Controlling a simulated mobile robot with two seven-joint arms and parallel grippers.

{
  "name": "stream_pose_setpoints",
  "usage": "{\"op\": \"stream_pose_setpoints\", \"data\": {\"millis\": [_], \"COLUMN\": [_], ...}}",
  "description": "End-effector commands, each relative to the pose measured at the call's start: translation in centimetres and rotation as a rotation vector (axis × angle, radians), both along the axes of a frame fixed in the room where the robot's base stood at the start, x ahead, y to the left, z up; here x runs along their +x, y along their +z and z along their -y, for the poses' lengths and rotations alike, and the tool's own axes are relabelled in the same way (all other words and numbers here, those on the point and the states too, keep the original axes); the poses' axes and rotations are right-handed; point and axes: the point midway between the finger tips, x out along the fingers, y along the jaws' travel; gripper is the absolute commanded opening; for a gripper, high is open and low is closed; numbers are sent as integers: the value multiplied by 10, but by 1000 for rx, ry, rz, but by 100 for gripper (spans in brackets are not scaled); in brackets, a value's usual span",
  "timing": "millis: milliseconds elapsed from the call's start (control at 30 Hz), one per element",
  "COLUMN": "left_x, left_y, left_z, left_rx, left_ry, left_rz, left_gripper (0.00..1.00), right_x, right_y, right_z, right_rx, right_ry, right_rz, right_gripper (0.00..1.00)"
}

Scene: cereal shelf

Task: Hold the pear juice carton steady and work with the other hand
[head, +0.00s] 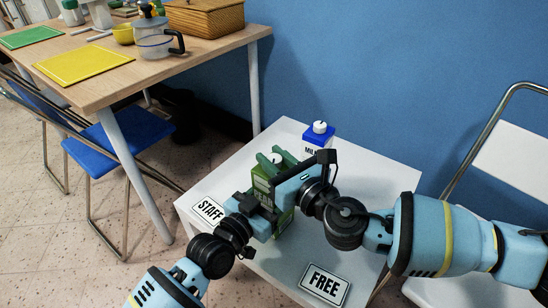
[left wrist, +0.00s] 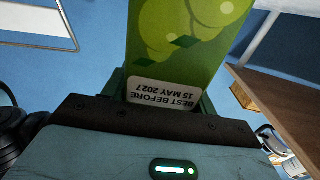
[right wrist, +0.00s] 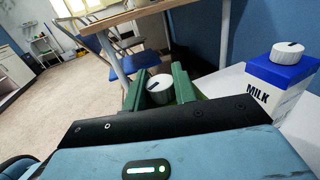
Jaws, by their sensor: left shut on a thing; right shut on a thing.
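The green pear juice carton (head: 262,183) stands on the small white table (head: 215,178). It also fills the top of the left wrist view (left wrist: 180,45), with a "best before 15 May 2027" label. My left gripper (head: 266,207) is shut on the carton's lower body. My right gripper (head: 273,157) is at the carton's top, shut with its green fingers on either side of the white cap (right wrist: 160,86). The cap appears seated on the carton; the right gripper hides much of the carton's top in the head view.
A blue-and-white milk carton (head: 318,139) stands behind the pear juice. A STAFF sign (head: 208,210) lies at the left and a FREE sign (head: 325,284) at the front. A white folding chair (head: 510,165) is at the right. A wooden table (head: 90,88) stands at the back left.

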Motion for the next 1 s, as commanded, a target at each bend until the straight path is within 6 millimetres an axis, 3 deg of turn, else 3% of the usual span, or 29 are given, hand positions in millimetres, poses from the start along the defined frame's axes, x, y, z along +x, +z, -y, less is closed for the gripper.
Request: {"op": "stream_pose_setpoints", "data": {"millis": [500,1000], "left_x": [0,0], "left_y": [-3,-3], "left_z": [0,-1], "left_rx": [8,6], "left_ry": [0,2], "left_rz": [-2,-3], "left_gripper": [30,30], "right_x": [-1,0], "right_y": [1,0], "right_z": [-2,1], "right_rx": [1,-3], "right_ry": [-321,-395], "right_rz": [-4,-5], "right_gripper": [4,4]}}
